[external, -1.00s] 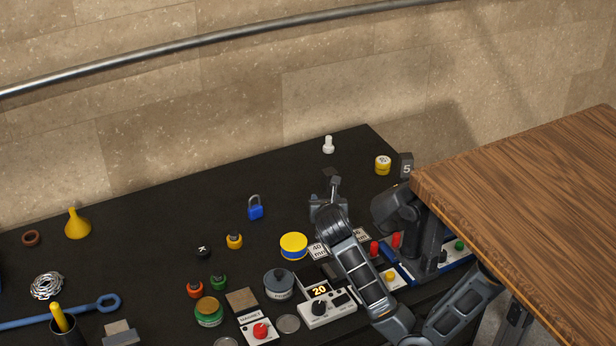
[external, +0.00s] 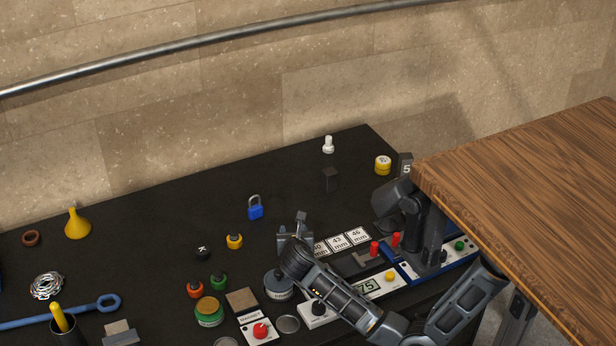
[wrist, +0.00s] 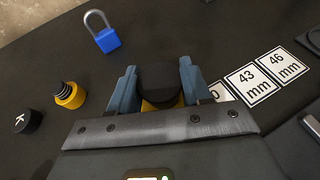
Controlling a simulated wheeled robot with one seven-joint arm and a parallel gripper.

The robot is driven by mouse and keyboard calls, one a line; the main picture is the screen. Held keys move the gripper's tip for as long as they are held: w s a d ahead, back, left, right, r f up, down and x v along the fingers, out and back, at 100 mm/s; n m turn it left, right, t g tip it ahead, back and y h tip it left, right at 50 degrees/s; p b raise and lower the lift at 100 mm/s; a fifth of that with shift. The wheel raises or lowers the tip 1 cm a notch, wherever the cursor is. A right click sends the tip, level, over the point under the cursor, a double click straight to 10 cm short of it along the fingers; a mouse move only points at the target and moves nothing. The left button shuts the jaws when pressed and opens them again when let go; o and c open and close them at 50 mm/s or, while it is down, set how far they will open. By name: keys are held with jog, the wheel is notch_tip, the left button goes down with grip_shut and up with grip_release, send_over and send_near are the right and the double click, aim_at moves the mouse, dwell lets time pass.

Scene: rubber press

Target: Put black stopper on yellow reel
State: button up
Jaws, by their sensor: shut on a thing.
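My gripper (wrist: 157,88) is shut on a black round stopper (wrist: 158,78), with one blue-grey finger on each side of it in the wrist view. Yellow parts of the reel (wrist: 149,106) show directly below the stopper. I cannot tell whether the stopper touches the reel or hangs just above it. In the external view my gripper (external: 295,230) is low over the reel's spot and hides both the reel and the stopper.
Number cards (external: 340,240) lie close on the right. A black block (external: 331,179) stands behind, and a grey lidded pot (external: 279,285) is in front.

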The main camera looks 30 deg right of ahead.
jog(key=shift+f, duration=0.1)
jog(key=o, duration=1.1)
jog(key=shift+c, duration=0.2)
jog(key=shift+r, duration=0.25)
jog(key=b+v, duration=0.2)
jog(key=v, duration=1)
jog(key=shift+d+b, duration=0.1)
jog(key=shift+b, duration=0.25)
